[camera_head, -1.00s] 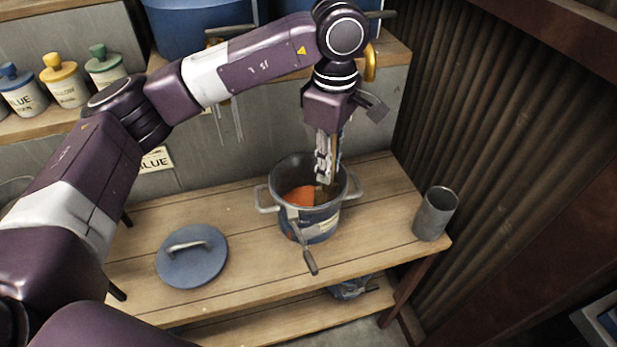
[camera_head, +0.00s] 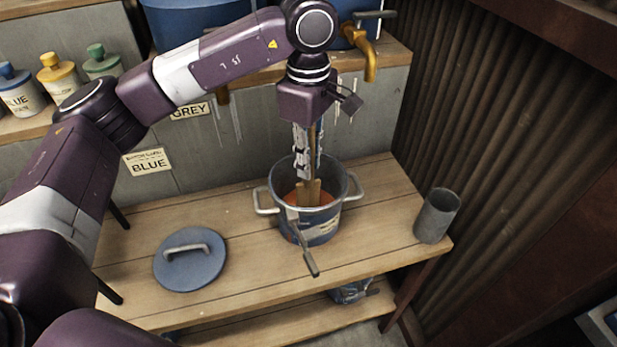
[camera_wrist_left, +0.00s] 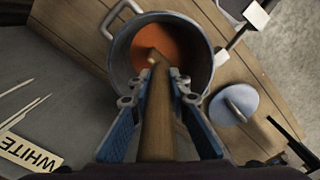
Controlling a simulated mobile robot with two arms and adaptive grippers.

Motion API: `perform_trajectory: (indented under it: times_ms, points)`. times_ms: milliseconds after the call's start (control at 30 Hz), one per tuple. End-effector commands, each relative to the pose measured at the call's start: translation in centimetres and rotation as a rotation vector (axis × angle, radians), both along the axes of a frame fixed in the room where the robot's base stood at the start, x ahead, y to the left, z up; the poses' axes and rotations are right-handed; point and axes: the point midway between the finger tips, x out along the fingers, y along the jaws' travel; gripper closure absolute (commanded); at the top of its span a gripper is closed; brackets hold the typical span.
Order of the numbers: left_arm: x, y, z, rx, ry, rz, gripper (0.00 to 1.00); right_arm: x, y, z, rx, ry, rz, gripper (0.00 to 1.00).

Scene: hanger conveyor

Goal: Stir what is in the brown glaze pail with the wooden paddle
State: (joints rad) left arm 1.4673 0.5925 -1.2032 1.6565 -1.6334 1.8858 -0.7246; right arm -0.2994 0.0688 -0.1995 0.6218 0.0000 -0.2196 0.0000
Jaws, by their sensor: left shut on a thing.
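The glaze pail (camera_head: 321,229) is a grey-blue pot with two side handles on the wooden bench. Orange-brown glaze (camera_head: 326,197) shows inside it, and also in the left wrist view (camera_wrist_left: 178,42). My left gripper (camera_head: 307,172) points down into the pail's mouth and is shut on the wooden paddle (camera_head: 309,192). In the left wrist view the paddle (camera_wrist_left: 157,115) runs between the two fingers, and its lower end is in the glaze inside the pail. The paddle's tip is partly hidden. My right gripper does not show.
A blue lid (camera_head: 190,268) with a handle lies left of the pail on the bench (camera_head: 245,275). A grey cup (camera_head: 437,216) stands at the bench's right end. A dark-handled tool (camera_head: 303,250) hangs at the pail's front. A brass tap (camera_head: 365,50) is above and behind.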

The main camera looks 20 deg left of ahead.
Motion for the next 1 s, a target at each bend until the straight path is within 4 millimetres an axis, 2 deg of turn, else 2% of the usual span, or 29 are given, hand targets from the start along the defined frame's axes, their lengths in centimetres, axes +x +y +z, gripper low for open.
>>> perform_trajectory:
  times_ms: [467, 1000]
  points:
    - [-0.1, -0.1, 0.5, 0.0, 0.0, 0.001, 1.0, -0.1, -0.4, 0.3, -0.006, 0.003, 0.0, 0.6]
    - [-0.1, -0.1, 5.8, 0.0, 0.0, 0.001, 1.0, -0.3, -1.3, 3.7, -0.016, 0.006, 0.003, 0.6]
